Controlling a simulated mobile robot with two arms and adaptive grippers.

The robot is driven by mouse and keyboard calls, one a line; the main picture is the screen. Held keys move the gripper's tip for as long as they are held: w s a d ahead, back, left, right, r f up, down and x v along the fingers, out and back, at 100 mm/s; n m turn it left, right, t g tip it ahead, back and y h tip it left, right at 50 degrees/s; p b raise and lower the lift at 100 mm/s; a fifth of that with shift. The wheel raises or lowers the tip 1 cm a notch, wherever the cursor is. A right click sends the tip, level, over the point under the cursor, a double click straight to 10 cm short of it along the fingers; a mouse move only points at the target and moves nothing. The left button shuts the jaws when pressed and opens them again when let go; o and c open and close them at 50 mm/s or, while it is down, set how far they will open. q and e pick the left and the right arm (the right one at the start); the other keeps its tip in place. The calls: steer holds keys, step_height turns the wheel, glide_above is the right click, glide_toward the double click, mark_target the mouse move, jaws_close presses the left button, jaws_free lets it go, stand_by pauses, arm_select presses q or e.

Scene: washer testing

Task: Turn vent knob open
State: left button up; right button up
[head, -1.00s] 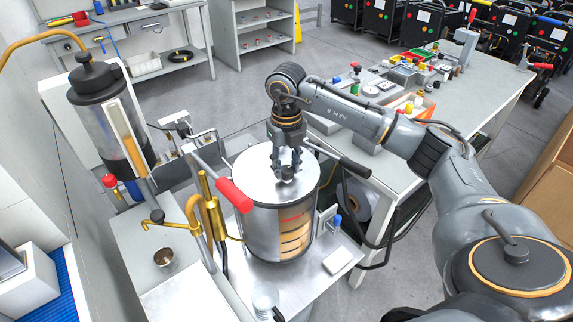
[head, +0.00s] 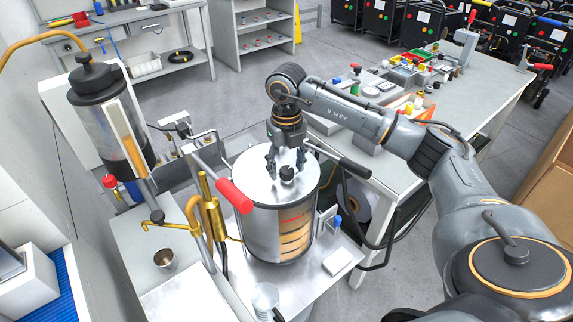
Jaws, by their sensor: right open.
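The vent knob (head: 287,173) is a small dark knob on the flat metal lid of the clear cylindrical vessel (head: 262,225). My right gripper (head: 286,160) points down just above the lid, with its fingers spread apart on either side of the knob. The fingers look clear of the knob, but contact at the far side cannot be told. The knob's turn position is too small to read. My left gripper is not in view.
A red-handled lever (head: 235,195) crosses in front of the vessel's left side. Brass pipes (head: 212,215) stand left of it. A tall cylinder with a black cap (head: 108,115) stands at the left. A workbench (head: 455,100) with parts lies behind my right arm.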

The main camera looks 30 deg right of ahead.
mark_target(287, 169)
steer(key=shift+r, duration=0.1)
step_height(287, 169, up, 12)
stand_by(0.4)
stand_by(0.4)
